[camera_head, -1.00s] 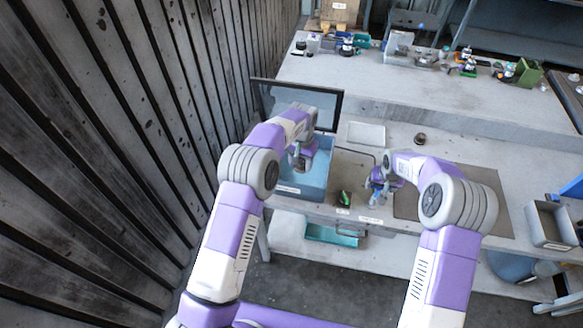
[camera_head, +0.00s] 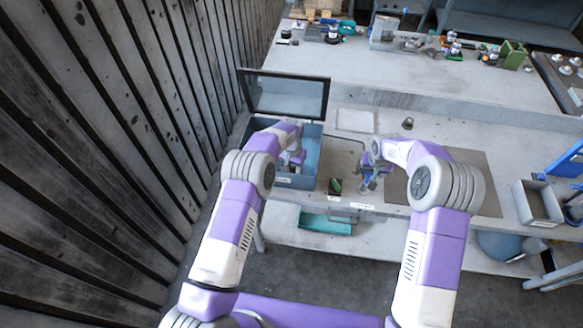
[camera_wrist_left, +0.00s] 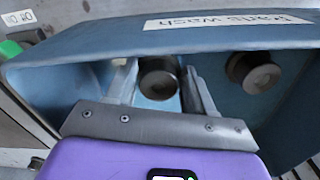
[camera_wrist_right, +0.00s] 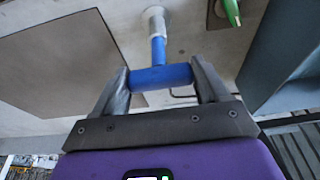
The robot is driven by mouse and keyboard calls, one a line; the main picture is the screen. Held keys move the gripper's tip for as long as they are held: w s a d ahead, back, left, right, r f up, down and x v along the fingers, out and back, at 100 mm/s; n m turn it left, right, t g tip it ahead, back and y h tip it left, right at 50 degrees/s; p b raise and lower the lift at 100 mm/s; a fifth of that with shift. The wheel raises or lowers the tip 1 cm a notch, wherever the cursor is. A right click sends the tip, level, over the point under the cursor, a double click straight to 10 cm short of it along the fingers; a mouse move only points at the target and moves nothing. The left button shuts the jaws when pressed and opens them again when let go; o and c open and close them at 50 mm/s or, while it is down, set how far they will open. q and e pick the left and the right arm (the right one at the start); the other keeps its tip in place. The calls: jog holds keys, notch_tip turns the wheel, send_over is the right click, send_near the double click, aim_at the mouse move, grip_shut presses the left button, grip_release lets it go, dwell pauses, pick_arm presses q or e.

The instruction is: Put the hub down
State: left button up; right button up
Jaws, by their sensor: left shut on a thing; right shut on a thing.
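My left gripper (camera_head: 296,158) is inside the blue parts-wash bin (camera_head: 297,182). In the left wrist view the left gripper (camera_wrist_left: 158,88) is shut on a dark round part with a grey end face, apparently the hub (camera_wrist_left: 158,80). A similar dark round part (camera_wrist_left: 257,74) is to its right in the bin. Whether the held part touches the bin floor cannot be told. My right gripper (camera_head: 368,180) is at the right of the bin, over the bench. In the right wrist view the right gripper (camera_wrist_right: 160,82) is shut on the blue crossbar of a T-shaped tool (camera_wrist_right: 158,52).
The bin's framed lid (camera_head: 283,95) stands open behind it. A green item (camera_head: 335,186) lies between the bin and my right gripper. A white tray (camera_head: 357,121) and a small dark part (camera_head: 407,124) are behind. A brown mat (camera_head: 470,182) lies right. A grey bin (camera_head: 537,204) stands far right.

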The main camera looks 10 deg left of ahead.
aim_at(292, 168)
pick_arm(q)
jog(key=o, duration=1.1)
jog(key=shift+f, duration=0.15)
notch_tip(292, 168, up, 12)
jog(key=shift+r, duration=0.2)
